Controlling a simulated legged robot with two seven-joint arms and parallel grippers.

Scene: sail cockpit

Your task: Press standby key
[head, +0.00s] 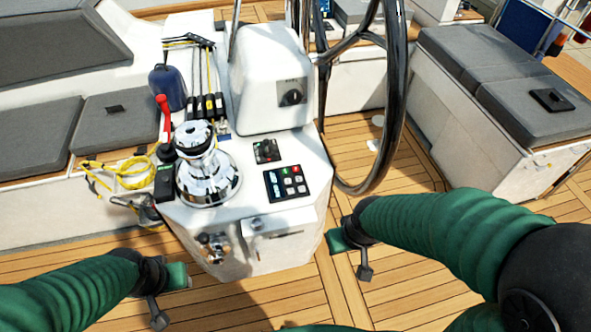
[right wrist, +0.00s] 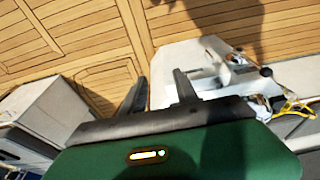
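A black keypad panel (head: 286,183) with a small lit display and several pale keys, one of them reddish, is set in the sloped top of the white console (head: 262,222). The key labels are too small to read, so I cannot tell which key is standby. My right gripper (head: 364,270) is to the right of and below the panel, apart from the console. In the right wrist view, the right gripper (right wrist: 158,88) has its two dark fingers apart with nothing between them. My left gripper (head: 159,318) is low at the left, away from the panel; its finger opening is not clear.
A chrome winch (head: 207,168) and a dark rotary control (head: 266,150) stand beside the panel. The steering wheel (head: 396,110) rises behind at the right. A red-handled lever (head: 164,116) and yellow rope (head: 125,174) are at the left. Wooden deck (head: 345,290) is clear in front.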

